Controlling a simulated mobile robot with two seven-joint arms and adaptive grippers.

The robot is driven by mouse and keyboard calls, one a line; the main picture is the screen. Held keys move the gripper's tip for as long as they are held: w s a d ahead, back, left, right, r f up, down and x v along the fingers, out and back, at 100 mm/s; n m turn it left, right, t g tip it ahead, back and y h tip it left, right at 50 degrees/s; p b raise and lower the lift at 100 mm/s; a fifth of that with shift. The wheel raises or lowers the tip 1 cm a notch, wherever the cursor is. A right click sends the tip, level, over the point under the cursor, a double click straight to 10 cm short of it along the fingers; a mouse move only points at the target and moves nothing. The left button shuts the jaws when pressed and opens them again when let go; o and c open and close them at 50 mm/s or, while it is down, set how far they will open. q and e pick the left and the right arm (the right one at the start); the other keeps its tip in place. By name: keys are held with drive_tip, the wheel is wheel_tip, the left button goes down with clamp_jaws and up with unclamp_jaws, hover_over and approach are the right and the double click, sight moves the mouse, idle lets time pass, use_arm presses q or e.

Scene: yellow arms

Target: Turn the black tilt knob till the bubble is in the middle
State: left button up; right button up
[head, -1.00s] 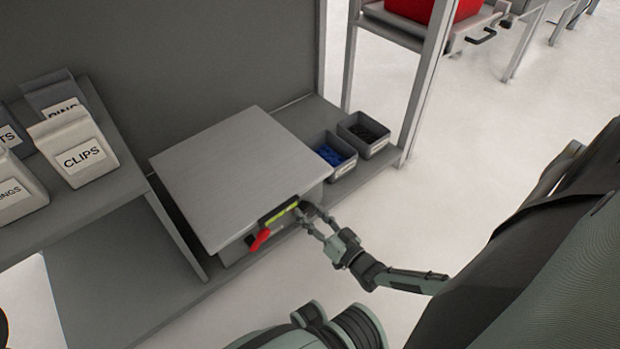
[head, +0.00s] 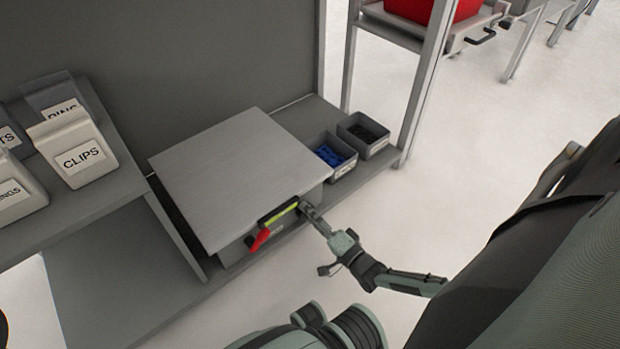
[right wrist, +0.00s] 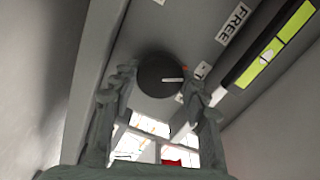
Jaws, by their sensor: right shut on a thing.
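The black tilt knob (right wrist: 160,77) has a white pointer line, roughly level in the right wrist view. My right gripper (right wrist: 162,87) has one finger on each side of it and is shut on it. In the head view the right gripper (head: 307,209) reaches the front edge of the grey plate (head: 235,165) and hides the knob. The yellow-green level vial (right wrist: 272,50) sits in a black holder beside the knob; it also shows in the head view (head: 284,211). A small pale spot shows in the vial; I cannot tell exactly how it is centred. My left gripper is not in view.
A red lever (head: 260,239) sticks out left of the vial. A "FREE" label (right wrist: 234,24) is near the knob. Bins of blue (head: 331,156) and black parts (head: 368,134) stand right of the plate. A CLIPS bin (head: 80,155) is on the left shelf. Floor at right is clear.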

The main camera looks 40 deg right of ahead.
drive_tip(key=shift+m, duration=0.6)
drive_tip(key=o, duration=1.2)
drive_tip(key=shift+c, duration=0.2)
drive_tip(key=s+d, duration=0.1)
drive_tip(key=s, duration=1.1)
drive_tip(key=shift+s, duration=0.1)
